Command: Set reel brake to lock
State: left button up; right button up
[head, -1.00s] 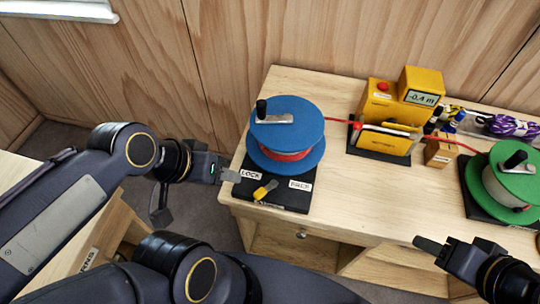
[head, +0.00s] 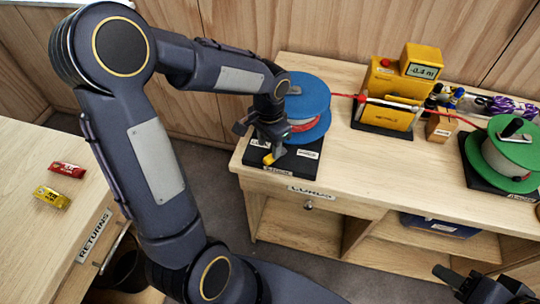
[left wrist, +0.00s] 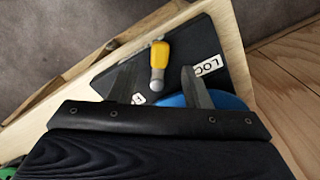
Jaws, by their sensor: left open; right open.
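The blue reel (head: 308,95) stands on a black base (head: 300,165) at the table's left end. Its yellow brake lever (head: 268,159) sits on the front of the base. In the left wrist view the lever (left wrist: 159,55) points away from the reel, with the LOCK label (left wrist: 208,66) to its right. Another label (left wrist: 138,99), mostly hidden, is to its left. My left gripper (head: 259,142) is open above the base; in the wrist view its fingers flank the lever, with gaps on both sides. My right gripper (head: 478,284) is open and empty at the bottom right.
A green reel (head: 515,155) stands at the right, and a red rope runs past a yellow meter box (head: 388,92). Two wrapped bars, red (head: 67,170) and yellow (head: 51,197), lie on the left counter (head: 30,150). My left arm crosses the gap between the counters.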

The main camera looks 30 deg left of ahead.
aim_at(269, 157)
pick_arm(q)
jog(key=shift+f, duration=2.35)
jog(key=shift+c, duration=0.3)
grip_shut()
jog(key=shift+w+a+m, duration=0.2)
jog(key=shift+a+m, duration=0.25)
jog(key=shift+m, duration=0.55)
jog(key=shift+o, duration=0.3)
grip_release()
